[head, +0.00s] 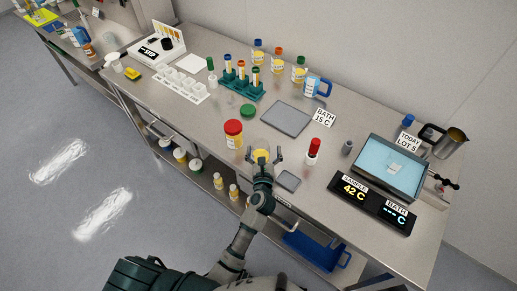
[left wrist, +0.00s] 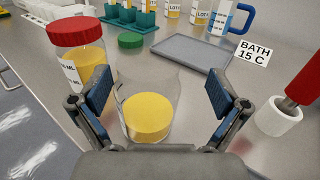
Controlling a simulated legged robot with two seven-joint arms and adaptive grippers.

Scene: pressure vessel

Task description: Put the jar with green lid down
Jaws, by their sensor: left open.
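A clear jar without a lid (head: 261,156), with yellow contents, stands near the front edge of the bench. It also shows in the left wrist view (left wrist: 148,105), upright between my fingers. A green lid (head: 248,110) lies apart on the bench behind it, and it shows in the left wrist view (left wrist: 130,41). My left gripper (head: 263,157) is open, with one finger on each side of the jar. In the left wrist view there are gaps between the finger pads and the jar. My right gripper is in neither view.
A red-lidded jar (head: 233,134) stands close to the left. A grey tray (head: 286,118) lies behind, by a "BATH 15 C" sign (head: 323,117). A red-handled tool in a white holder (head: 313,151) and a small grey pad (head: 288,181) are to the right. A teal rack (head: 241,82) stands further back.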

